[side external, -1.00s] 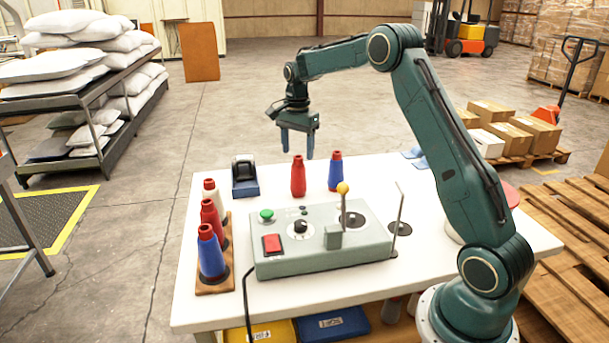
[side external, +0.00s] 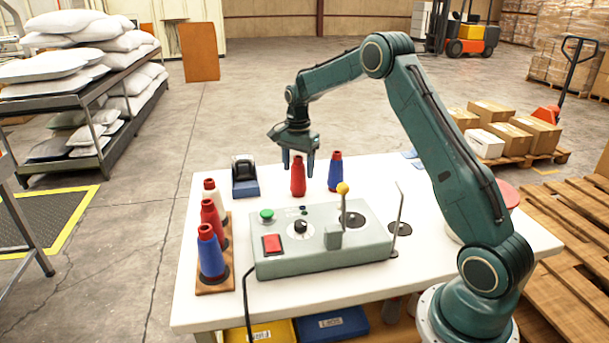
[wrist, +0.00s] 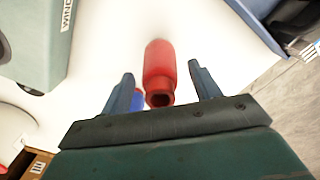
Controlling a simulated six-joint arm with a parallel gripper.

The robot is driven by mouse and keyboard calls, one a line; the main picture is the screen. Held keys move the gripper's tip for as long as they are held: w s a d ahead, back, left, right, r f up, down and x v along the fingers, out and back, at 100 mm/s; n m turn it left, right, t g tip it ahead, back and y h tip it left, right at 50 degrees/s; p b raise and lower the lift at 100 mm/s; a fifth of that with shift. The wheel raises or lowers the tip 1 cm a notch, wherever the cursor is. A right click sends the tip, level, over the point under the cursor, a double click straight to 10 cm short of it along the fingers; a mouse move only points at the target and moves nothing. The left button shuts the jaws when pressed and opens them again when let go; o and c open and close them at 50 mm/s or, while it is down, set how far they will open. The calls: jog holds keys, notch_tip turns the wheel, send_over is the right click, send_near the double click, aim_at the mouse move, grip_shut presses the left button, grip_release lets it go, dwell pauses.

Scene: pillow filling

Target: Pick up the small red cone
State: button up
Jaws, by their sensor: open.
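A small red cone (side external: 298,180) stands upright on the white table behind the control box. My gripper (side external: 298,170) points down at its top, with the fingers apart. In the wrist view the red cone (wrist: 160,65) lies between the two open fingers (wrist: 161,72), with a gap on each side. Its open top end faces the camera. Another red cone (side external: 211,219) stands in the wooden rack at the left, between a white cone and a blue one.
A blue cone (side external: 335,172) with a red top stands just right of the red one; it shows partly hidden beside a finger in the wrist view (wrist: 137,100). The control box (side external: 320,240) with its lever is in front. A black-and-blue device (side external: 245,177) stands to the left.

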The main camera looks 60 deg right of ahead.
jog(key=shift+c, duration=0.2)
jog(key=c, duration=1)
jog(key=shift+c, duration=0.2)
jog(key=shift+r, duration=0.1)
notch_tip(320, 180, up, 20)
dwell(0.3)
dwell(0.6)
